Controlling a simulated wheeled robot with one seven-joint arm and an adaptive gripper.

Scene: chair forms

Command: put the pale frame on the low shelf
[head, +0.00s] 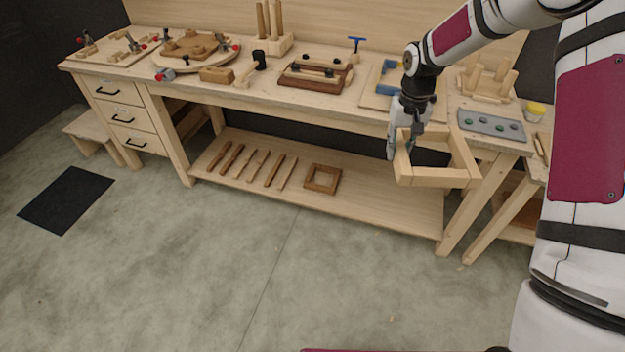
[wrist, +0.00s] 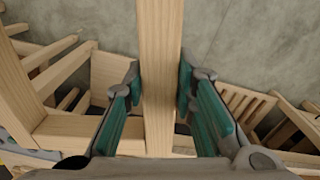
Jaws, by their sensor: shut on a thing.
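The pale frame (head: 432,178) is a square of light wood bars. My gripper (head: 403,146) is shut on one of its bars and holds it in front of the workbench, at about the height of the bench's front edge. In the wrist view the gripped bar of the pale frame (wrist: 160,60) runs between the two green finger pads of my gripper (wrist: 160,95). The low shelf (head: 370,203) is the board under the bench. The held frame is above and in front of its right end in the head view.
On the low shelf lie several wooden strips (head: 256,166) and a small darker frame (head: 322,179). The shelf's right part looks bare. Bench legs (head: 478,205) stand at its right end. The bench top (head: 290,92) carries clamps, jigs and a grey tray (head: 491,126).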

